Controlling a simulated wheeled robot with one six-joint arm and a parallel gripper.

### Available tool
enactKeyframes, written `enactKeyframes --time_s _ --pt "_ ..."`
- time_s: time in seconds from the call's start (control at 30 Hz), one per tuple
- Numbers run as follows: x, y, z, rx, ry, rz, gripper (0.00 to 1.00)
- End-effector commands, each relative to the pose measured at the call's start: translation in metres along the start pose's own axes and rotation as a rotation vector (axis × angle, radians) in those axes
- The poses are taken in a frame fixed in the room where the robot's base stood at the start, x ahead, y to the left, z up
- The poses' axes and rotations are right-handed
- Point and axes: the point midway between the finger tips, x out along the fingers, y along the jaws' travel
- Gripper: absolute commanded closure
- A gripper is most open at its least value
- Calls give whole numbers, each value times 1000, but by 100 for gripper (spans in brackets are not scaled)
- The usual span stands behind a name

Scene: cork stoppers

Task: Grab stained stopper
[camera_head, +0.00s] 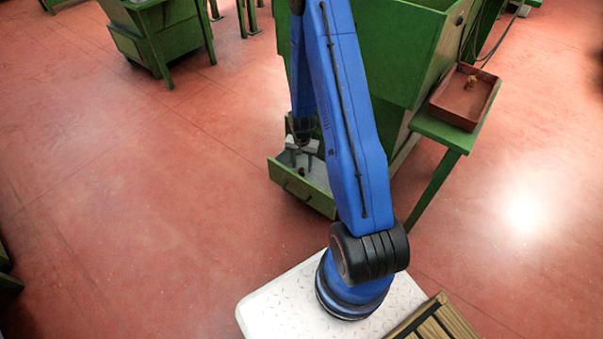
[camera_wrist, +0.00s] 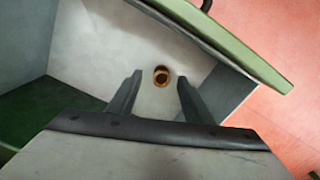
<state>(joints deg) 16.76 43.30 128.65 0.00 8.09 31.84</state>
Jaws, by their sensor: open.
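A small brown stopper with a dark top (camera_wrist: 161,76) lies on the pale floor of an open green drawer (camera_head: 308,194). In the wrist view it sits just beyond my fingertips, roughly centred between them. In the head view it is a tiny dark spot (camera_head: 301,170) below my gripper (camera_head: 302,158). My gripper also shows in the wrist view (camera_wrist: 157,85), with its two fingers apart and nothing between them. It points down into the drawer. I cannot tell whether the dark patch is a stain.
The drawer's green front wall (camera_wrist: 240,55) runs close beside my fingers. The drawer belongs to a large green machine (camera_head: 390,50). A reddish-brown tray (camera_head: 481,110) with a small brown piece (camera_head: 471,83) rests on a green stand at right. Open red floor lies to the left.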

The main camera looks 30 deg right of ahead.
Motion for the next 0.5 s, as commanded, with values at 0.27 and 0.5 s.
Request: enactKeyframes --time_s 0.27,0.5 --pt "25 -3 -4 0 -1 0 54" --pt "48 -4 -6 0 0 0 54"
